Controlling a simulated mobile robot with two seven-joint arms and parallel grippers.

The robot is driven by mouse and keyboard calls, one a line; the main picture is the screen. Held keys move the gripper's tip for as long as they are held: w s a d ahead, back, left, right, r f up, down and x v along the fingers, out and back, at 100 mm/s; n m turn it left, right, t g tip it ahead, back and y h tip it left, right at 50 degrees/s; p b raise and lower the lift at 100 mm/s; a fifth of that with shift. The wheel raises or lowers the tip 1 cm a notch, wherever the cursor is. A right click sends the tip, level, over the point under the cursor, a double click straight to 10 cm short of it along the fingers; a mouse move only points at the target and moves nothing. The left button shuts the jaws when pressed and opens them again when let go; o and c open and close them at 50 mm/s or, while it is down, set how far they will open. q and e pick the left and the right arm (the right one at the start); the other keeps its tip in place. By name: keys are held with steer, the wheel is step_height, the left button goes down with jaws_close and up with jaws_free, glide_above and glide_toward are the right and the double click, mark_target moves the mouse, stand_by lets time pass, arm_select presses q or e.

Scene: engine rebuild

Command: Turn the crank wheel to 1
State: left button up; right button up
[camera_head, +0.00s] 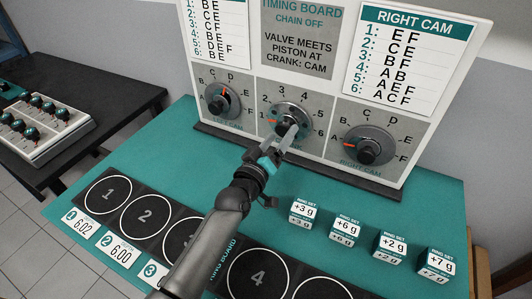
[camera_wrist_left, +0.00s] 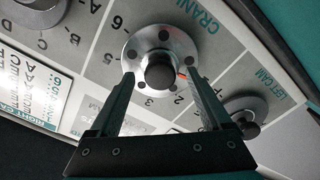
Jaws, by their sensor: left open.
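The crank wheel (camera_head: 303,112) is a silver disc with holes and a dark centre knob, in the middle of the board. It also shows upside down in the left wrist view (camera_wrist_left: 143,44). Its red mark lies on the side toward the 1, roughly in line with it. My left gripper (camera_head: 288,131) is in front of the wheel. In the left wrist view, its two fingers (camera_wrist_left: 163,82) are apart, one either side of the knob's lower part. I cannot tell whether they touch the wheel. My right gripper is not in view.
The left cam dial (camera_head: 222,101) and right cam dial (camera_head: 369,145) flank the crank wheel closely. Several white ring set blocks (camera_head: 347,226) stand on the teal table right of my arm. A black numbered strip (camera_head: 146,214) lies along the front.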

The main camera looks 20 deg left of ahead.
arm_select(q)
steer(key=s+a+p, duration=0.1)
steer(key=s+a, duration=0.1)
steer(key=s, duration=1.2)
steer(key=shift+s+a, duration=0.25)
steer(key=shift+a, duration=0.15)
